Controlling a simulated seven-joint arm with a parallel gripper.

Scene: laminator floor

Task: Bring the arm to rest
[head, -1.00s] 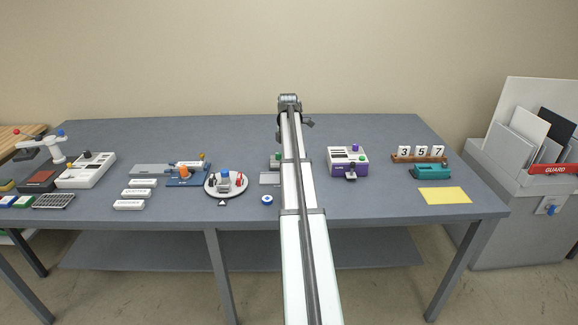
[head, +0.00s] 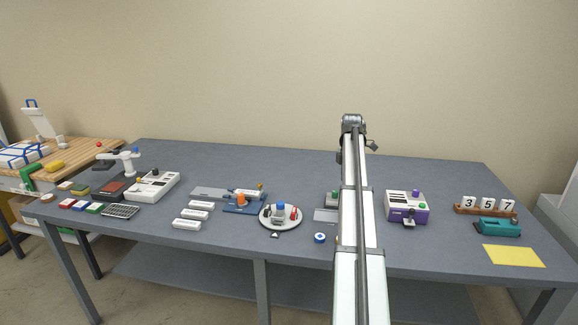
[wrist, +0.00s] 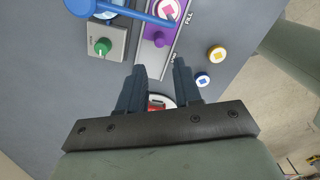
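My arm (head: 358,215) reaches out over the grey table in the head view, its end joint high and over the table's far side. My gripper's fingers cannot be made out there. In the wrist view my gripper (wrist: 158,85) is open, with two dark fingers apart and nothing held between them. A small red and white thing (wrist: 157,103) shows beyond the gap, partly hidden by the gripper.
The grey table (head: 300,170) carries a round white tray (head: 266,222), a purple-and-white device (head: 407,207), number blocks (head: 486,204), a teal device (head: 497,228) and a yellow sheet (head: 514,256). A wooden bench (head: 90,152) stands at left. The table's back strip is mostly clear.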

